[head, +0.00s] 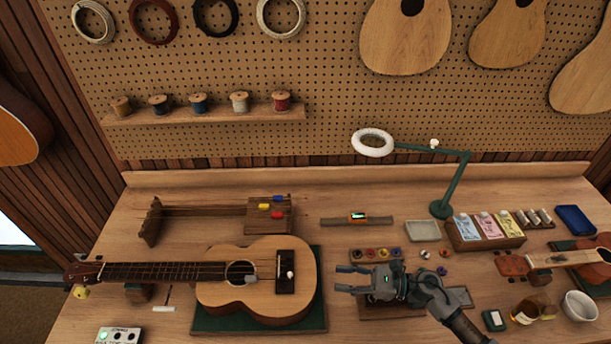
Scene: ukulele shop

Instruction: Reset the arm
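My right gripper (343,279) comes in from the lower right, with its fingers pointing left. The two fingers are apart and nothing shows between them. It is over the workbench, in front of a wooden holder with several coloured round pieces (370,254) and above a dark wooden tray (375,311), which it partly hides. Its fingertips are just right of the ukulele (222,292), apart from it as seen here. My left gripper is not in view.
The ukulele lies on a green mat (262,324). A green lamp (450,190) stands behind my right gripper. A box of string packets (487,242), an amber jar (526,312) and a white bowl (580,306) are to the right. The bench's back strip is mostly clear.

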